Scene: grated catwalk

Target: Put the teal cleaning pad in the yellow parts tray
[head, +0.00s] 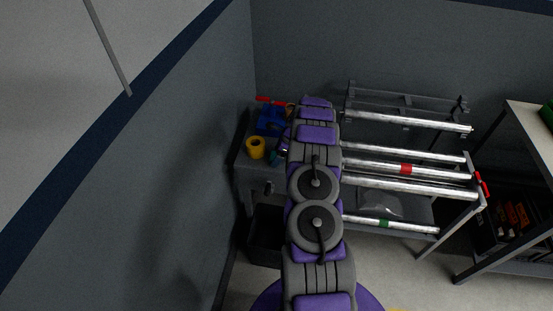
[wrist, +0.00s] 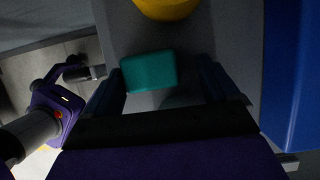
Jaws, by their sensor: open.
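The teal cleaning pad (wrist: 149,72) lies on a grey surface in the wrist view, between and just beyond the fingertips of my gripper (wrist: 163,72). My gripper is open, with a dark finger on each side and nothing held. In the head view a small bit of the pad (head: 273,158) shows beside my arm, which covers most of my gripper. A round yellow object (wrist: 166,7) is cut off at the top of the wrist view. It appears as a yellow ring shape (head: 256,153) in the head view. I cannot make out a clear yellow parts tray.
A blue bin (head: 270,122) stands behind the yellow object, and its blue side (wrist: 291,75) fills the right of the wrist view. A red-handled tool (head: 270,100) lies at the back. A rack of metal pipes (head: 407,169) stands right of my arm. A wall borders the left.

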